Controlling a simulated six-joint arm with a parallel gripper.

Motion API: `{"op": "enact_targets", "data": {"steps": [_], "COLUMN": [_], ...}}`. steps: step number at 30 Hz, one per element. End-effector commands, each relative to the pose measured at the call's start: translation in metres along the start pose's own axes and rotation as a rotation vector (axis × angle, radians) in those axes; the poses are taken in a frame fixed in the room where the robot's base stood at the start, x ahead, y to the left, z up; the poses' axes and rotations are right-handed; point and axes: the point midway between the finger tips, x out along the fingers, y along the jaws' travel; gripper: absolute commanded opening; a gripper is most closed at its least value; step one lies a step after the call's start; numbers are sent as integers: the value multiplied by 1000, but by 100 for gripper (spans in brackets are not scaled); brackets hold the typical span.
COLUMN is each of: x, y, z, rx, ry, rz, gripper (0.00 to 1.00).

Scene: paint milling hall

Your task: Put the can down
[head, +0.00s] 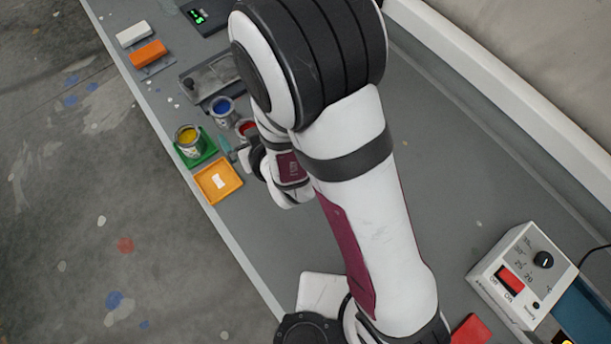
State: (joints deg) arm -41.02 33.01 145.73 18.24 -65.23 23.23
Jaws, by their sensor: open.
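Three small open paint cans stand on the grey bench. The can of yellow paint (188,139) stands upright at the back part of a green square tray (207,151). The can of blue paint (222,109) stands to its right, and the can of red paint (243,127) is partly hidden by my arm. My gripper (238,156) is open beside the green tray, low over the bench, near the red can. Its fingers are small and partly covered by my wrist, and I see no can between them.
An orange square tray (229,178) with a white patch lies close to the gripper. Behind are a grey metal tray (208,78), orange and white blocks (147,53) and a scale (205,16). A control box (520,275) stands front right.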

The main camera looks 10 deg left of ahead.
Motion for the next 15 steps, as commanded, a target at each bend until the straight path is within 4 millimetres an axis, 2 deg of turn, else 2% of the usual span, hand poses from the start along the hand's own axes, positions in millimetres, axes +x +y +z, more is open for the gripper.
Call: {"op": "enact_targets", "data": {"steps": [1,3,5,6,8,9,12,15], "x": [-15,-49,-88,-118,-165,-196,-260,-297], "y": [36,78,103,114,120,118,101,80], "z": [-13,-11,-4,3,15,22,38,46], "rx": [98,246,371,458,588,673,867,1004], "ry": [-62,-201,-322,-402,-517,-585,-719,-796], "rz": [89,203,282,328,384,414,458,472], "gripper": [100,100,100,100,100,100,100,100]}}
